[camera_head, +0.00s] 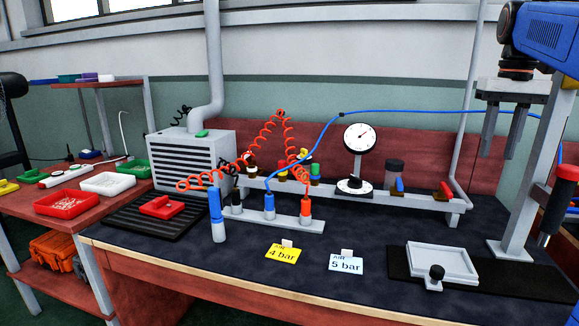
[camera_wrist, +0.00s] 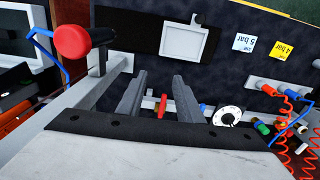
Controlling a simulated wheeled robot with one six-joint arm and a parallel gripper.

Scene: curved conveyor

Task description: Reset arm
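My gripper (camera_head: 500,150) hangs at the upper right in the head view, above the dark bench top (camera_head: 375,231). Its two grey fingers point down and stand apart, with nothing held between them. In the wrist view my gripper (camera_wrist: 158,80) also shows its two fingers spread. A red valve handle (camera_wrist: 163,105) shows through the gap, beyond the fingers. The blue wrist part of my arm is at the top right corner in the head view.
A grey post with a red-knobbed lever (camera_head: 567,173) stands close right of my gripper. A pressure gauge (camera_head: 360,138), coiled red hoses (camera_head: 287,135) and a blue hose (camera_head: 420,111) lie to the left. A grey tray fixture (camera_head: 440,262) is at front right.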

